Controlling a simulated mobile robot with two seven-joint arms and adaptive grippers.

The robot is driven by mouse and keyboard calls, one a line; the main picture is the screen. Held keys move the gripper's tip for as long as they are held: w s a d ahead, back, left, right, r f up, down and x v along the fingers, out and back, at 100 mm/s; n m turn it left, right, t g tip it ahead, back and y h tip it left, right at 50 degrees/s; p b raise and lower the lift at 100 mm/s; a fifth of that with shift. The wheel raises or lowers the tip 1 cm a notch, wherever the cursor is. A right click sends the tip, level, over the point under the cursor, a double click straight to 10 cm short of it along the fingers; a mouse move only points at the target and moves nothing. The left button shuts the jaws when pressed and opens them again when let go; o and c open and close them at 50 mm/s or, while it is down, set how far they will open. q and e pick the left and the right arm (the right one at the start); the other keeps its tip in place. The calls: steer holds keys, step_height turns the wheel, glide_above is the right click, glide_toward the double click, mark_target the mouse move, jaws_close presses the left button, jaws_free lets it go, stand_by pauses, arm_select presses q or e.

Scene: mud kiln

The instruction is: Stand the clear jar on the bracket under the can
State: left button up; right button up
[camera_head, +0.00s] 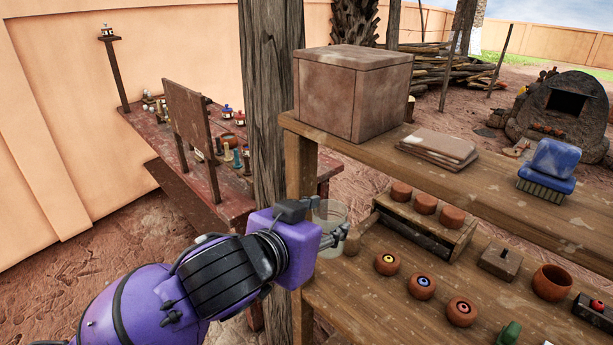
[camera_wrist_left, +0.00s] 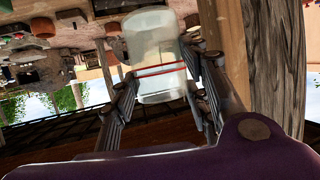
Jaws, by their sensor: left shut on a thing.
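The clear jar (camera_head: 329,212) is see-through and stands out just past my left gripper (camera_head: 338,238), in front of the wooden post. In the left wrist view the jar (camera_wrist_left: 160,52), with a red line around it, sits between the two fingers of the left gripper (camera_wrist_left: 162,85), which is shut on it. The jar is off the shelf boards, close to the shelf's left end. I cannot pick out the bracket or the can for certain. My right gripper is not in view.
A thick wooden post (camera_head: 264,100) stands right beside the jar. The two-level shelf (camera_head: 380,303) holds a clay box (camera_head: 352,90), small round pots and a blue brush (camera_head: 550,165). A reddish table (camera_head: 225,208) with several bottles and an upright board (camera_head: 188,120) stands behind left.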

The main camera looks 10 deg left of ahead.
arm_select(q)
steer(key=w+a+r+n+y, duration=0.2)
steer(key=a, duration=0.3)
steer(key=w+a+r+n+t+y, duration=0.1)
steer(key=a+r+n+y, duration=0.1)
steer(key=a, duration=0.4)
steer(key=shift+w+r+y, duration=0.4)
steer(key=shift+r+y, duration=0.1)
steer(key=shift+r, duration=0.3)
